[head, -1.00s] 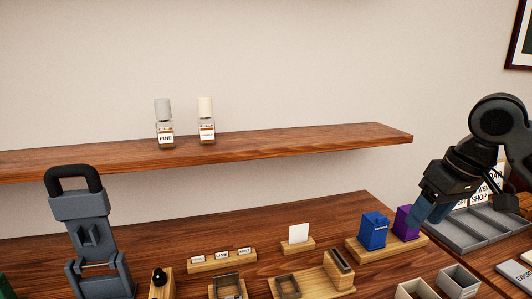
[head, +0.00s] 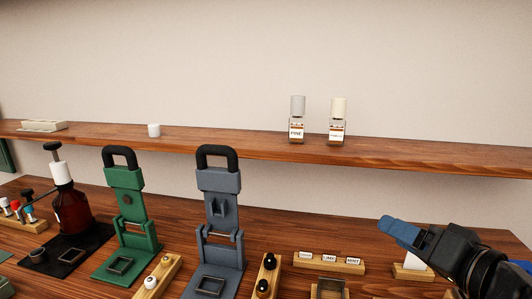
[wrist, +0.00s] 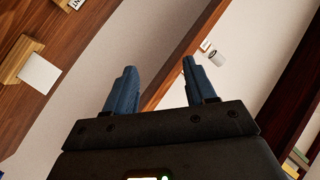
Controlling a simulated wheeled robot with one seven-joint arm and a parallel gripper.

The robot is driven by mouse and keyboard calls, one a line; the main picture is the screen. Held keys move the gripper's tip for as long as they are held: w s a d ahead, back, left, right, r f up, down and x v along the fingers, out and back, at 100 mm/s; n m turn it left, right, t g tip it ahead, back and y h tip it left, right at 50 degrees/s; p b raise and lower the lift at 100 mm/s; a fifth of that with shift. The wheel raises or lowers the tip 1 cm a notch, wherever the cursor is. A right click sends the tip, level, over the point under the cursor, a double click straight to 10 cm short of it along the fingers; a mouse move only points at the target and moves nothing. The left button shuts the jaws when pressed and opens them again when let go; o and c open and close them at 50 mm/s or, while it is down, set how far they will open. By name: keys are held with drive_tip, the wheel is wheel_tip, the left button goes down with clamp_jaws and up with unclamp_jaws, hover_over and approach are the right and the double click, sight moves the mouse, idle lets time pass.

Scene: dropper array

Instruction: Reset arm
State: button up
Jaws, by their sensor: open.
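My gripper (head: 400,230) is at the lower right of the head view, raised in front of the workbench, with its blue fingers pointing left. In the wrist view my gripper (wrist: 158,88) shows two blue fingers spread apart with nothing between them. Part of my gripper covers a wooden holder with a white card (head: 414,262) in the head view. That white card (wrist: 39,73) also shows at the left of the wrist view.
A green press (head: 128,215) and a grey press (head: 218,220) stand on the bench (head: 190,221), left of my gripper. A brown pump bottle (head: 70,208) is further left. Two labelled bottles, PINE (head: 297,122) and another (head: 338,122), stand on the shelf (head: 230,145).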

drive_tip(key=s+a+f+m+h, duration=0.1)
drive_tip(key=s+a+f, duration=0.1)
drive_tip(key=s+f, duration=0.2)
drive_tip(key=s+a+f+m+h, duration=0.1)
drive_tip(key=s+a+f+h, duration=0.1)
drive_tip(key=s+f, duration=0.2)
drive_tip(key=s+a+f+m+t+h, duration=0.1)
drive_tip(key=s+a+f+h, duration=0.1)
drive_tip(key=s, duration=0.6)
drive_tip(key=shift+s+a+f+m, duration=0.15)
drive_tip(key=shift+a+f, duration=0.15)
drive_tip(key=shift+f, duration=0.35)
drive_tip(key=shift+a+f+m, duration=0.15)
drive_tip(key=shift+a+f, duration=0.1)
drive_tip(key=shift+f, duration=0.35)
drive_tip(key=s+d+n, duration=0.2)
drive_tip(key=s+n, duration=0.2)
drive_tip(key=s, duration=0.7)
drive_tip(key=s+d+n, duration=0.1)
drive_tip(key=s+n, duration=0.3)
drive_tip(key=s, duration=0.8)
drive_tip(key=shift+d+r+g, duration=0.25)
drive_tip(key=shift+d+g, duration=0.15)
